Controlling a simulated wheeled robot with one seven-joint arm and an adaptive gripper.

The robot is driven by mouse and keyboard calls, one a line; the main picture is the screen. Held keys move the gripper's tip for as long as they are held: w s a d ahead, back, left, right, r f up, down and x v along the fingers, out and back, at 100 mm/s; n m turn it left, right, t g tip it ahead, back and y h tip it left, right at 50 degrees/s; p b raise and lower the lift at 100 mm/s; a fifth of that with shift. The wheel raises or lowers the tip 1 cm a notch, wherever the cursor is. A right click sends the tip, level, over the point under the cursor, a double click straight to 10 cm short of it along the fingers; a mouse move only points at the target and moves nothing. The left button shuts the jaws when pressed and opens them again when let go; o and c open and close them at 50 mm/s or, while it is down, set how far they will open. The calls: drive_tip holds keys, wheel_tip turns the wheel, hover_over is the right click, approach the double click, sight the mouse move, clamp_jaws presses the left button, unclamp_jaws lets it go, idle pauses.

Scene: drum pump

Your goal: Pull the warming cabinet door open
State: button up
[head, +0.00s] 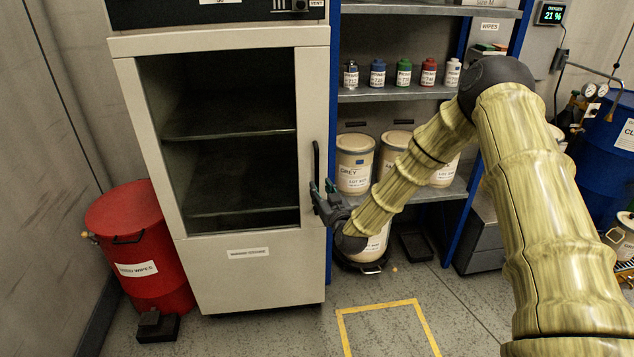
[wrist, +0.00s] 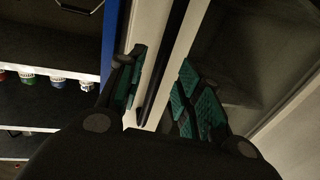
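The warming cabinet (head: 215,275) is a tall off-white unit with a dark glass window. Its door (head: 312,90) looks shut, flush with the cabinet front. A dark vertical handle (head: 316,160) runs along the door's right edge, and in the wrist view the handle (wrist: 172,50) is a black bar. My gripper (head: 323,194) is at the lower part of the handle. In the wrist view my gripper (wrist: 160,80) has its green-padded fingers apart, one on each side of the bar, with visible gaps. Contact with the handle does not show.
A red waste bin (head: 140,245) stands left of the cabinet, with its dark pedal on the floor. A blue-framed shelf (head: 400,94) with bottles and drums stands close on the right. The floor in front is clear, with a yellow marked outline (head: 378,306).

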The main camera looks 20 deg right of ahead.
sight(318, 184)
drive_tip(key=shift+w+a+p, duration=0.15)
drive_tip(key=shift+w+p, duration=0.15)
drive_tip(key=shift+w, duration=2)
clamp_jaws()
